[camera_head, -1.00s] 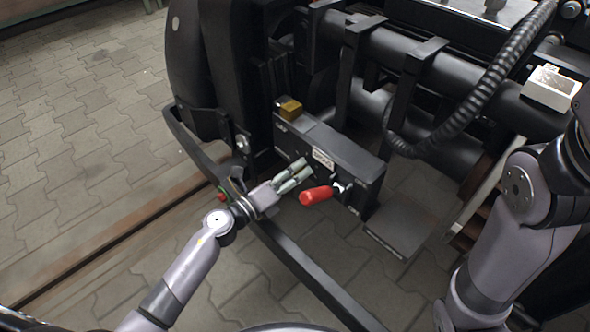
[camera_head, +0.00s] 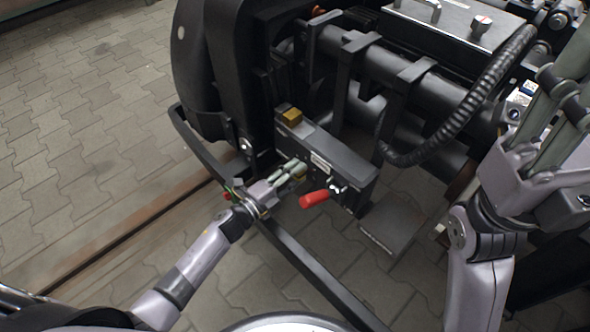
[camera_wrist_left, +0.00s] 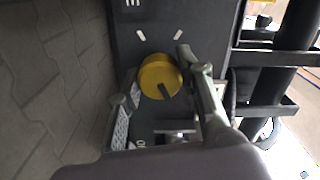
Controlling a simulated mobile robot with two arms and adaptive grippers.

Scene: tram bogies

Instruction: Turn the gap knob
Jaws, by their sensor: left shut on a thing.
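The gap knob (camera_wrist_left: 158,77) is a round yellow knob with a dark pointer mark, seen in the left wrist view on a dark panel with white tick marks. The fingers of my left gripper (camera_wrist_left: 160,90) lie on either side of it, shut on it. In the head view my left gripper (camera_head: 298,170) is at the side face of a dark box (camera_head: 335,155), and its fingers mostly hide the knob there. My right gripper (camera_head: 565,95) is raised at the right edge; its fingertips are partly out of the picture.
A red handle (camera_head: 314,199) sticks out of the box close to my left fingers. A yellow block (camera_head: 289,115) sits on the box top. A dark rail (camera_head: 310,270) runs below my left wrist. A ribbed hose (camera_head: 470,105) and tubes lie behind.

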